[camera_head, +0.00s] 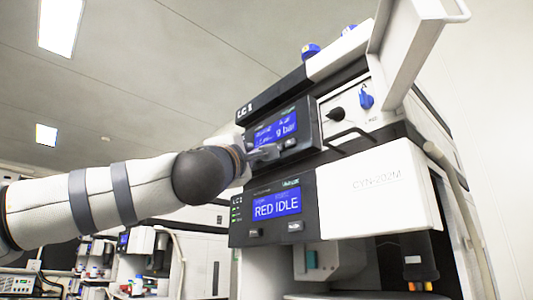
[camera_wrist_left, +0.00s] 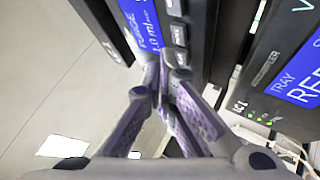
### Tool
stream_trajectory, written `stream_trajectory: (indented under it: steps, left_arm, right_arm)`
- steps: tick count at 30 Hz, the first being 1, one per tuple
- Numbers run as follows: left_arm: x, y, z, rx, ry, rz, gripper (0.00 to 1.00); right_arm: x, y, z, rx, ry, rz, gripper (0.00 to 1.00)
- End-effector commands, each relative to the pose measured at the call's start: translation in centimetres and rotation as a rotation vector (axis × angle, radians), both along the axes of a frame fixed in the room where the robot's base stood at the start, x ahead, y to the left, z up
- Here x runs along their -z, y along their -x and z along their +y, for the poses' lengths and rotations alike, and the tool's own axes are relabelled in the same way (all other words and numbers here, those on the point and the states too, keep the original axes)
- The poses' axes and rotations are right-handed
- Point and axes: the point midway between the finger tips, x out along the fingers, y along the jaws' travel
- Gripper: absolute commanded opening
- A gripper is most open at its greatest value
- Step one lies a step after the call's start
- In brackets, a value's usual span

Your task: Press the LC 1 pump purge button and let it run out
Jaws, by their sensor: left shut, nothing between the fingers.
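The LC 1 pump module's dark front panel (camera_head: 308,120) is on the upper part of the stack in the head view, with a lit blue display (camera_head: 275,131). In the left wrist view its display (camera_wrist_left: 143,22) reads "PURGE" with a ml value. A row of small grey buttons (camera_wrist_left: 179,34) runs beside that display. My left gripper (camera_head: 268,153) is shut and empty, its fingertips at the lower part of the panel by the buttons. The fingertips (camera_wrist_left: 168,62) partly cover the button nearest them; I cannot tell whether they touch it. My right gripper is not in view.
A white panel (camera_head: 415,45) stands open at the top right. A blue knob (camera_head: 366,98) is right of the pump panel. Other instruments (camera_head: 145,250) stand behind, lower left.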

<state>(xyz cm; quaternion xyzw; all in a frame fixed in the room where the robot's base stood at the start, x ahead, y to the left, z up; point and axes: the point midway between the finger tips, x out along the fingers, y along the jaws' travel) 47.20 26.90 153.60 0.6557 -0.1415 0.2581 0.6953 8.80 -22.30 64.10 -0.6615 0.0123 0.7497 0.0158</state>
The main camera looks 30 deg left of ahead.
Motion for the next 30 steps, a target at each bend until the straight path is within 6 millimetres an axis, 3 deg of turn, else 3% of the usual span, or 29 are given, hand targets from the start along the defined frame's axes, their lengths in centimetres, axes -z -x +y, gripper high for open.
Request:
stream_trajectory:
  steps: [13, 30]
  left_arm:
    - [0.0, 4.0, 1.7, 0.002, 0.003, -0.002, 0.0]
    - [-0.1, 4.3, 1.8, -0.001, 0.0, -0.001, 0.0]
  right_arm:
    - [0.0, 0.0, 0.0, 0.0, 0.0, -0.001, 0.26]
    - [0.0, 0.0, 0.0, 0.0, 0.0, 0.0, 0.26]
